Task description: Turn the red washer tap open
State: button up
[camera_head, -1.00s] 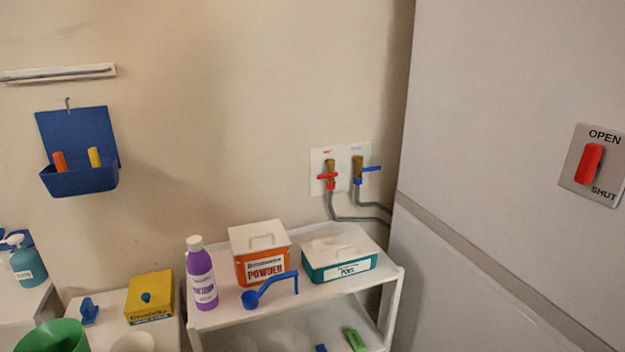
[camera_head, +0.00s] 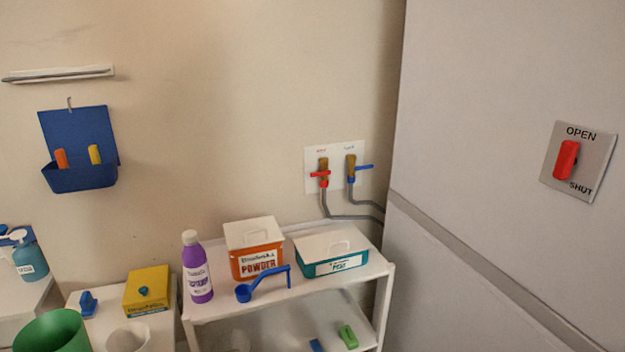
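The red washer tap (camera_head: 320,174) is on a white wall plate (camera_head: 335,153), above the right part of a white shelf unit. Its red lever lies level, across the brass body, and a grey hose runs down from it. A blue-levered tap (camera_head: 351,168) sits just right of it, its lever also about level and pointing right. My gripper is not in view.
The shelf unit (camera_head: 215,311) below holds a purple bottle (camera_head: 196,267), an orange powder box (camera_head: 254,250), a teal box (camera_head: 333,252) and a blue scoop (camera_head: 262,286). A tall grey panel with a red OPEN/SHUT switch (camera_head: 566,160) stands right.

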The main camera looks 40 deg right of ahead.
aim_at(327, 172)
jog(key=z, duration=0.05)
jog(key=k, duration=0.95)
jog(key=u, duration=0.4)
jog(key=i, duration=0.6)
jog(key=u, duration=0.15)
jog(key=k, duration=0.6)
jog(key=z, duration=0.05)
